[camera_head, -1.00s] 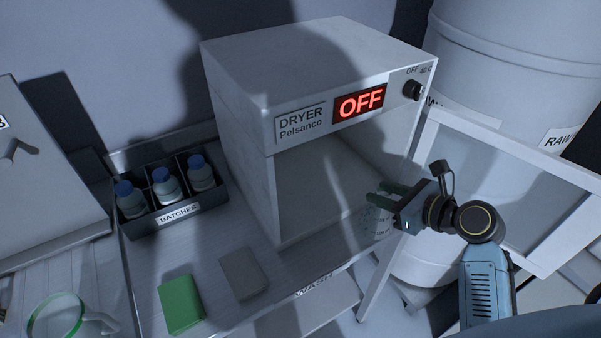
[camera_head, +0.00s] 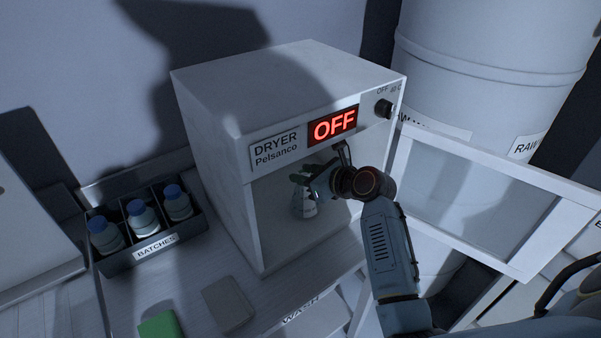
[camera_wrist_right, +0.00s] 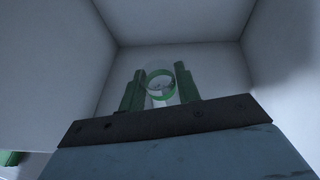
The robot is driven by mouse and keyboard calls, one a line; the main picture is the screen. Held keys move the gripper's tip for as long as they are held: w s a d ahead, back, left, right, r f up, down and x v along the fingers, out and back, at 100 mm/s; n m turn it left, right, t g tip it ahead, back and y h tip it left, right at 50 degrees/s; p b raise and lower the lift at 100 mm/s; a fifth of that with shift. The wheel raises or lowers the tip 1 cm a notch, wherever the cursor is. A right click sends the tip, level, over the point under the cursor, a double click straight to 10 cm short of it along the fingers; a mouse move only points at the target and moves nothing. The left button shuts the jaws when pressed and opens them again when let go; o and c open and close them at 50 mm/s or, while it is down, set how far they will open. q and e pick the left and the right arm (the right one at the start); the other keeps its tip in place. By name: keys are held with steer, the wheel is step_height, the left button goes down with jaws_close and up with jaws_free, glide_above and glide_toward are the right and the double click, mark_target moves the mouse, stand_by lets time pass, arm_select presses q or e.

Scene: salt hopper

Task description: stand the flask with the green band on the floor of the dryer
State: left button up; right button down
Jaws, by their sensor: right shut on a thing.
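The flask (camera_head: 304,203) is clear glass with pale contents or markings. It hangs upright inside the open front of the dryer (camera_head: 340,187). My right gripper (camera_head: 302,180) is shut on the flask near its neck. In the right wrist view the flask (camera_wrist_right: 160,82) shows a green band between the green fingers (camera_wrist_right: 159,90), with the dryer walls around it. In the head view the band is hidden by the fingers. I cannot tell whether the flask's base touches the dryer floor. My left gripper is not in view.
The dryer's display (camera_head: 333,126) reads OFF, and its door (camera_head: 480,195) stands open to the right. A grey block (camera_head: 228,304) and a green block (camera_head: 160,326) lie on the bench in front.

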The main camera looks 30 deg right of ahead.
steer(key=shift+w+a, duration=0.25)
steer(key=shift+w, duration=0.5)
steer(key=shift+w+f, duration=0.1)
steer(key=shift+f, duration=0.2)
steer(key=c, duration=1)
jaws_free()
steer(key=shift+f, duration=0.1)
